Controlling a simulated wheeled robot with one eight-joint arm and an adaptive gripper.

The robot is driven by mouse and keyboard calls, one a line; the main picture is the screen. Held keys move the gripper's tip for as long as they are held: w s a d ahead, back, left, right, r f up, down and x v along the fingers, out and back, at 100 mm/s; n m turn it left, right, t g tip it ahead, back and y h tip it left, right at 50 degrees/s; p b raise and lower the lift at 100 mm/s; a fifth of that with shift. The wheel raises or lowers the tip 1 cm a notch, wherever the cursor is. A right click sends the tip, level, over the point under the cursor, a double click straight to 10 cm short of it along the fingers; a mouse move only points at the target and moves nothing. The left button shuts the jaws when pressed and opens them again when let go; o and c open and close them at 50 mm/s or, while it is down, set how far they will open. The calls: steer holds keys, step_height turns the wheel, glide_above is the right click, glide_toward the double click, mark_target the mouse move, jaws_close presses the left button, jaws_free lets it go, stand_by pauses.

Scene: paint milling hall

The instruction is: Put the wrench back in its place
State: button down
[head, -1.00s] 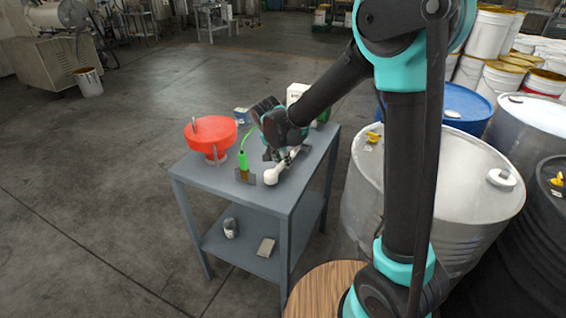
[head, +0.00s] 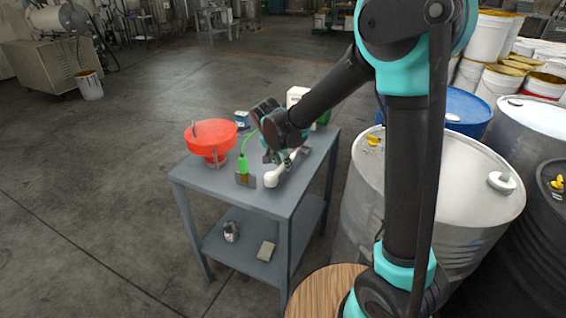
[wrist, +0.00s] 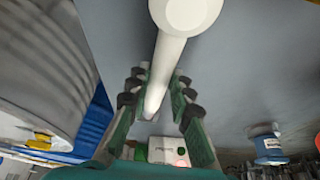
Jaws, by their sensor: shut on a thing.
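A long white bar with a thick round head, which I take to be the wrench (head: 271,180), is over the top of the grey table (head: 208,182). Its round head points toward the table's near edge. In the wrist view the white wrench (wrist: 172,55) runs lengthwise between the fingers. My gripper (wrist: 158,88) is shut on its shaft. In the head view my gripper (head: 276,155) is low over the table, partly hidden by its own wrist. I cannot tell whether the wrench touches the tabletop. No marked place for it is clear to see.
A red funnel-like vessel (head: 209,142) and a green-handled item (head: 243,165) stand left of my gripper. A blue item (head: 242,118) and a white box (head: 297,95) are behind. A can (head: 231,231) sits on the lower shelf. Large drums (head: 440,195) crowd the right.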

steer(key=shift+f, duration=0.55)
stand_by(0.7)
steer(key=shift+r, duration=0.2)
steer(key=shift+r, duration=0.65)
steer(key=shift+f, duration=0.2)
steer(key=shift+f, duration=0.6)
stand_by(0.9)
steer(key=c, duration=1.3)
jaws_free()
